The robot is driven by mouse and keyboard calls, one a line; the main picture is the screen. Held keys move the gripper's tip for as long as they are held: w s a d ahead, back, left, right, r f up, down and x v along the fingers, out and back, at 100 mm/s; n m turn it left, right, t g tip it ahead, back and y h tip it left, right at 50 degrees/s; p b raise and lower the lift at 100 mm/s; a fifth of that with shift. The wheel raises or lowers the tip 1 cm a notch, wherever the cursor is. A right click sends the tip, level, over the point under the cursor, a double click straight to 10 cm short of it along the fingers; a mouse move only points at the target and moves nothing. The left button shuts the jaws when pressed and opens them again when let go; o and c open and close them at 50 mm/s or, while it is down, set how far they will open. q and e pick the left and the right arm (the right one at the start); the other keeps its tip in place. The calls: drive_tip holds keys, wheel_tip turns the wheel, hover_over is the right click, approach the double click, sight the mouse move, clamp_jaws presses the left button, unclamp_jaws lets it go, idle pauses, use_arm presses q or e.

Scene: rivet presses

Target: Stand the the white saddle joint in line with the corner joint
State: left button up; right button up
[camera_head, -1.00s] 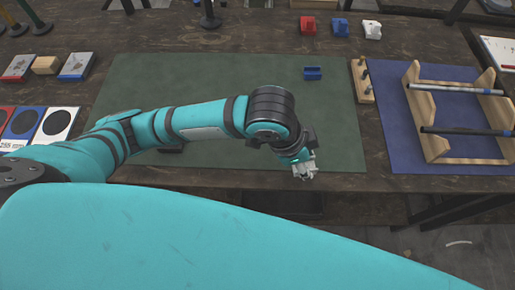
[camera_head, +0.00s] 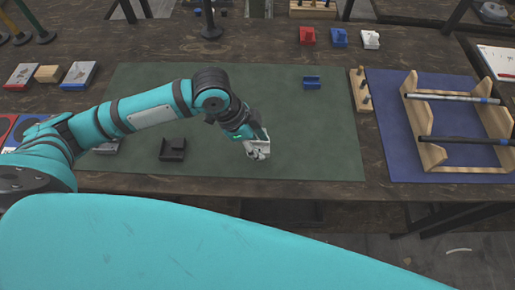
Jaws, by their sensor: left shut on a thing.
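My left gripper (camera_head: 256,139) is shut on a small white piece (camera_head: 258,152), which looks like the white saddle joint. It is over the middle of the green mat (camera_head: 300,135); I cannot tell whether it touches the mat. The gripper hides its upper part. A black joint piece (camera_head: 172,149) stands on the mat to the left of it. A blue joint piece (camera_head: 312,82) stands on the mat farther back on the right. I cannot tell for sure which piece is the corner joint. My right gripper is not in view.
A grey piece (camera_head: 107,147) lies at the mat's left, partly behind my left arm. Red (camera_head: 307,37), blue (camera_head: 339,38) and white (camera_head: 370,40) pieces stand at the back. A wooden rack (camera_head: 432,150) with rods stands on the blue mat (camera_head: 385,120). The mat's right front is clear.

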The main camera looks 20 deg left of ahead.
use_arm(q)
drive_tip(key=shift+f, duration=1.7)
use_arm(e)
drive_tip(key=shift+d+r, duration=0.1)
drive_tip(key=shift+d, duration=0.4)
use_arm(q)
drive_tip(key=shift+f, duration=0.1)
drive_tip(key=o, duration=1)
drive_tip(key=shift+c, duration=0.2)
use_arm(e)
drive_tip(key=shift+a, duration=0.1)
use_arm(q)
drive_tip(key=shift+r, duration=0.3)
drive_tip(key=v, duration=1.1)
drive_tip(key=shift+r, duration=0.3)
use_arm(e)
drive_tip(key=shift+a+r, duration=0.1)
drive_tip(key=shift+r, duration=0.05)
use_arm(q)
drive_tip(key=shift+a, duration=0.1)
